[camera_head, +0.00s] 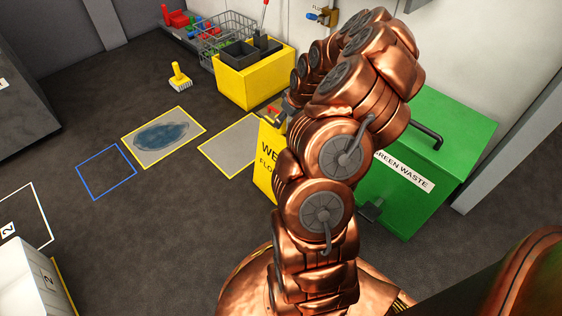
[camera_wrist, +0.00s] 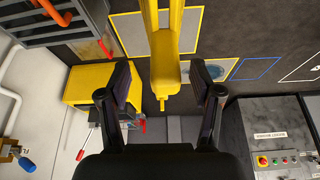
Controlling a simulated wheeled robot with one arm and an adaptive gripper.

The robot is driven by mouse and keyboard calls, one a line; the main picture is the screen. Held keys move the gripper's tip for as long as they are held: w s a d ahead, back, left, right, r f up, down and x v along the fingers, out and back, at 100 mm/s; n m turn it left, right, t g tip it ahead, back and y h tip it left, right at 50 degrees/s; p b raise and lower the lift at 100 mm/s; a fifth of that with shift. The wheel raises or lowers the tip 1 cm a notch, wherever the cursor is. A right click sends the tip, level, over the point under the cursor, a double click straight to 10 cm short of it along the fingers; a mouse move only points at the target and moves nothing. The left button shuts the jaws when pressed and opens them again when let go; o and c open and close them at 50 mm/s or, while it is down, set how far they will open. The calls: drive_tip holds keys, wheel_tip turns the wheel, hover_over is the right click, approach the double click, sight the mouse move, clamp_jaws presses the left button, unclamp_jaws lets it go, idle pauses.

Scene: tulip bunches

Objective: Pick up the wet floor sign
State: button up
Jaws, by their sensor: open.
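The yellow wet floor sign (camera_head: 265,170) stands on the dark floor in the head view, left of the green bin. My copper arm hides its right part. In the wrist view the top of the sign (camera_wrist: 165,50) reaches down between the fingers of my gripper (camera_wrist: 160,75). My gripper is open, with one finger on each side of the sign and a visible gap to each. In the head view my arm largely hides the gripper.
A green waste bin (camera_head: 435,165) stands right of my arm. A yellow box (camera_head: 255,80) with dark containers stands behind. A yellow-framed mat with a blue puddle (camera_head: 162,136) and a blue floor outline (camera_head: 106,172) lie left. The left floor is mostly clear.

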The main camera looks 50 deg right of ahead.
drive_tip(key=x, duration=0.2)
drive_tip(key=b+x, duration=0.1)
drive_tip(key=x, duration=0.1)
drive_tip(key=b+x, duration=0.1)
drive_tip(key=shift+w+a+f, duration=0.15)
drive_tip(key=shift+a+f, duration=0.2)
drive_tip(key=shift+f, duration=0.05)
drive_tip(key=shift+c, duration=0.4)
clamp_jaws()
drive_tip(key=shift+r, duration=0.1)
